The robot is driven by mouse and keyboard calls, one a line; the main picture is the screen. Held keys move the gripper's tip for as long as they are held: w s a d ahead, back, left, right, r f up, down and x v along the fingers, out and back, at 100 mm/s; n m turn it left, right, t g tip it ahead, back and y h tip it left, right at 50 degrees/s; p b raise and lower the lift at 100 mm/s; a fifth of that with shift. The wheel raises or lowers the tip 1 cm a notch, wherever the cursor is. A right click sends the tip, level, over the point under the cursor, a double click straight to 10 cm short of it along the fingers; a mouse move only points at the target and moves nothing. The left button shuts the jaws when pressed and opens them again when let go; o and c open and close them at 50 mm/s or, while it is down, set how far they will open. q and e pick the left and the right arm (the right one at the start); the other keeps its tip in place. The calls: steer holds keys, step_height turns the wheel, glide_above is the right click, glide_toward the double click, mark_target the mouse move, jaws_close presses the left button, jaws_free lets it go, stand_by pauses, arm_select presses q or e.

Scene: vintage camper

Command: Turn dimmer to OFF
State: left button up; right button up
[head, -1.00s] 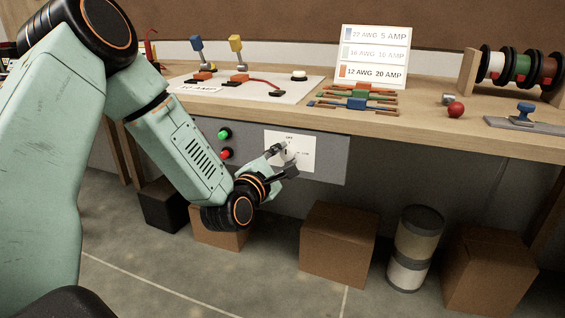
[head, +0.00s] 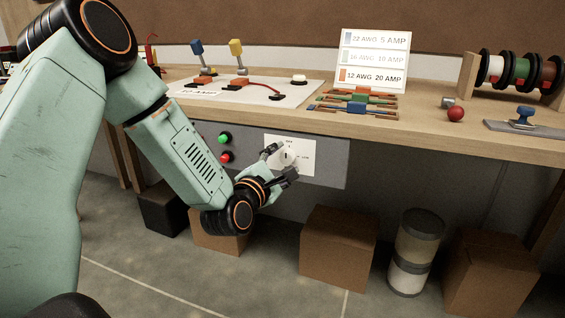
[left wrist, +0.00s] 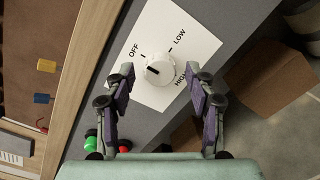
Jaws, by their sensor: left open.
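The dimmer is a round white knob (left wrist: 160,69) on a white plate (left wrist: 200,45) printed OFF, LOW and HIGH. The dark mark on the knob points left in the left wrist view, close to the OFF tick but a little below it. My left gripper (left wrist: 161,76) is open, with one finger on each side of the knob and a visible gap to it. In the head view my left gripper (head: 281,162) is in front of the plate (head: 305,155) and partly hides the knob. My right gripper is not in view.
A green button (head: 225,138) and a red button (head: 227,157) sit left of the plate on the grey panel (head: 333,165). The wooden bench top (head: 420,115) overhangs above. Cardboard boxes (head: 338,247) and a canister (head: 416,250) stand on the floor below.

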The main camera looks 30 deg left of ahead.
arm_select(q)
steer(key=s+d, duration=0.1)
steer(key=s, duration=0.6)
steer(key=shift+s, duration=0.25)
stand_by(0.6)
steer(key=s+d+f+m+g+h+p, duration=0.2)
steer(key=s+d+f+m+g, duration=0.3)
steer(key=f+m, duration=0.35)
steer(key=s+d+f+m+g+h+p, duration=0.2)
steer(key=s+d+f+m+g, duration=0.25)
steer(key=f+m, duration=0.45)
steer(key=s+d+f+m+g+p, duration=0.1)
steer(key=s+f+m+g+p, duration=0.1)
steer(key=s, duration=0.9)
steer(key=s+d+f+m+g+y+p, duration=0.1)
steer(key=s+m+g, duration=0.5)
steer(key=s, duration=0.6)
step_height(320, 180, down, 2)
steer(key=d+p, duration=0.1)
steer(key=p, duration=0.2)
steer(key=shift+f+m+p, duration=0.15)
steer(key=shift+m+p, duration=0.2)
steer(key=shift+p, duration=0.05)
